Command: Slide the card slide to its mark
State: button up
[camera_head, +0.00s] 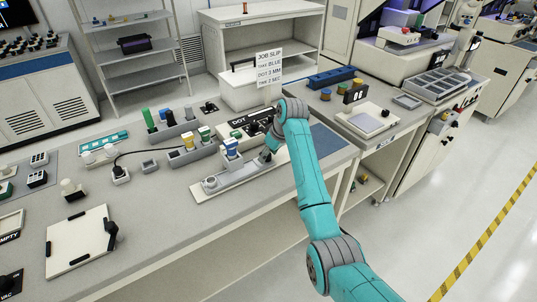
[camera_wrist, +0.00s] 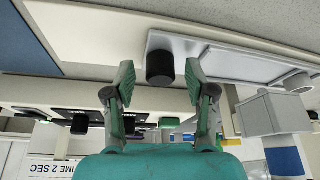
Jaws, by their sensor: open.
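A long pale slide plate (camera_head: 238,177) lies on the bench in the head view, with a round grey cup at its left end. It also shows in the wrist view (camera_wrist: 235,65), where a black knob (camera_wrist: 160,67) stands near its left end. My gripper (camera_head: 268,155) is over the plate's right end in the head view and hides the knob there. In the wrist view my gripper (camera_wrist: 158,72) is open, with one fingertip on each side of the knob. I cannot tell whether either finger touches it. No mark can be clearly made out.
A grey holder (camera_wrist: 270,113) with a blue-banded bottle (camera_head: 231,148) stands close behind the plate. A black DOT display (camera_head: 238,123) and a job slip (camera_head: 268,68) are behind my gripper. A blue mat (camera_head: 328,139) lies to the right. The bench front is clear.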

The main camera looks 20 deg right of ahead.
jog(key=shift+f, duration=0.2)
grip_shut()
jog(key=w+d, duration=0.1)
jog(key=d, duration=0.2)
jog(key=w+d, duration=0.1)
jog(key=d, duration=0.1)
jog(key=w+d, duration=0.1)
jog(key=d, duration=0.2)
jog(key=shift+d, duration=0.35)
grip_release()
jog(key=shift+d, duration=0.15)
jog(key=v, duration=1.2)
